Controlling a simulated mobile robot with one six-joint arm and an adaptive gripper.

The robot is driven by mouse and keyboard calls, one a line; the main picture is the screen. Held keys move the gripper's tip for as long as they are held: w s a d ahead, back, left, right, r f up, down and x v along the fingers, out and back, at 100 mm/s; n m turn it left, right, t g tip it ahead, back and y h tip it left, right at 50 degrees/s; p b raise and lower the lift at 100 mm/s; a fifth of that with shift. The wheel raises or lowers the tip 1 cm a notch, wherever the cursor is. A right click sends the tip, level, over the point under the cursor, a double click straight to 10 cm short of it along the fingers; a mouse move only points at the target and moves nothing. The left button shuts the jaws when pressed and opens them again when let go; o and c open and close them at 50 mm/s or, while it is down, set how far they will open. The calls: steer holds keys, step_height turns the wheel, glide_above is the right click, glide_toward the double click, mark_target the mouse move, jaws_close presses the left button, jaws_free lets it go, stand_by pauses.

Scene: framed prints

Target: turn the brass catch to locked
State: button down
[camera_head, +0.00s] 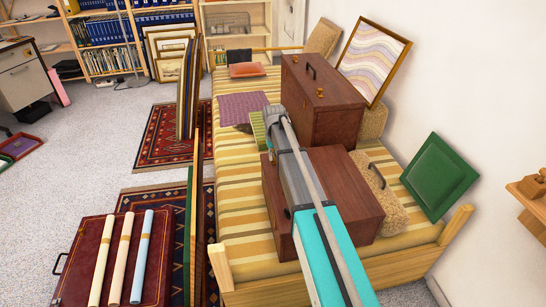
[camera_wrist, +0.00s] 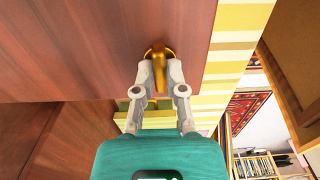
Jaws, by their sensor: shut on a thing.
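The brass catch (camera_wrist: 158,54) is on a reddish-brown wooden face (camera_wrist: 80,45) in the wrist view, near that face's lower right edge. It has a round plate and a narrow lever that points down the picture. My gripper (camera_wrist: 159,76) has one pale finger on each side of the lever and is shut on it. In the head view my arm reaches over the nearer wooden case (camera_head: 345,180) towards the farther upright wooden case (camera_head: 335,115). My fingertips and the held catch cannot be made out there.
The cases stand on a striped bed (camera_head: 235,190) with tan cushions (camera_head: 385,195). A green framed panel (camera_head: 440,177) and a wavy print (camera_head: 373,60) lean at the right wall. Boards (camera_head: 190,90) stand along the bed's left side.

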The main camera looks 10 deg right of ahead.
steer(key=shift+s, duration=0.15)
steer(key=c, duration=0.7)
jaws_free()
